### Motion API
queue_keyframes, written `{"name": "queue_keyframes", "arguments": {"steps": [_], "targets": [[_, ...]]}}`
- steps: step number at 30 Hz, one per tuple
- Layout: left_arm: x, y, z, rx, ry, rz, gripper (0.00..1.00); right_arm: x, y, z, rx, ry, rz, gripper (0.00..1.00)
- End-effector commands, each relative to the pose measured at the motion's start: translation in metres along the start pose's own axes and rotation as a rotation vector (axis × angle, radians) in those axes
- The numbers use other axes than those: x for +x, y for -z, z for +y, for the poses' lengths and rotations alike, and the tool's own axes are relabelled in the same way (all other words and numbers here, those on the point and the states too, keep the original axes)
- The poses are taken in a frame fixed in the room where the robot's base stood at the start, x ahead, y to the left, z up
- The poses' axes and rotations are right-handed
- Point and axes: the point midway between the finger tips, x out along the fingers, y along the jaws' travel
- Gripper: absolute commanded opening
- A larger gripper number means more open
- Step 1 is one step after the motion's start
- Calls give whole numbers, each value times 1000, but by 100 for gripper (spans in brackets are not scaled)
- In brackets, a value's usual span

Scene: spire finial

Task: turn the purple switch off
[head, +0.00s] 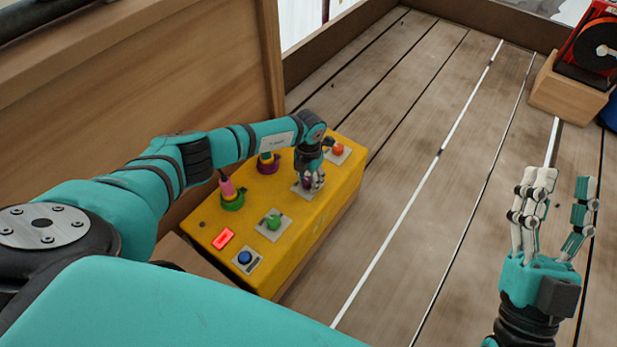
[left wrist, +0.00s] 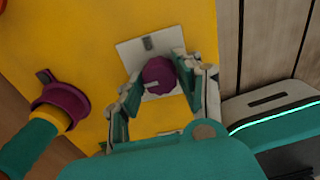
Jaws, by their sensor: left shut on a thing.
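The purple switch (left wrist: 158,76) is a round knob on a pale square plate (left wrist: 135,57) set in the yellow panel box (head: 288,238). In the left wrist view it sits between the fingers of my left gripper (left wrist: 163,88). In the head view my left gripper (head: 311,183) reaches down over the switch, and its fingers hide much of it. My left gripper is shut on the knob. A small light line shows on the knob, and a grey mark is on the plate above it. My right gripper (head: 560,190) is open and empty, well to the right of the box.
Around the switch are a red-orange knob (head: 338,149), a green knob (head: 274,220), a blue button (head: 244,257), a lit red rocker (head: 223,238) and a pink-topped plug (head: 227,187). A wooden wall stands behind. The plank floor (head: 420,190) to the right is clear.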

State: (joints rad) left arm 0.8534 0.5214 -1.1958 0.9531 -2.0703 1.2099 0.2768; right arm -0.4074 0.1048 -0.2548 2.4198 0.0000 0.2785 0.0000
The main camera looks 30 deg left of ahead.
Motion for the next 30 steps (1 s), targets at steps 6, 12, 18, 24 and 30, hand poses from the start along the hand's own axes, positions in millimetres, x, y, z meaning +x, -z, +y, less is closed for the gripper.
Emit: {"name": "queue_keyframes", "arguments": {"steps": [6,12,18,24,30], "targets": [[-1,-1,0,-7,0,-3,3,0,-2,0,-1,0,-11,40],[-1,-1,0,-7,0,-3,3,0,-2,0,-1,0,-10,40],[0,-1,0,-6,0,-2,58,0,-2,0,-1,-1,-9,40],[0,0,0,-5,0,-1,58,0,-2,0,-1,0,-9,40],[-14,-1,1,-5,0,-4,58,0,-1,0,0,0,-8,40]]}}
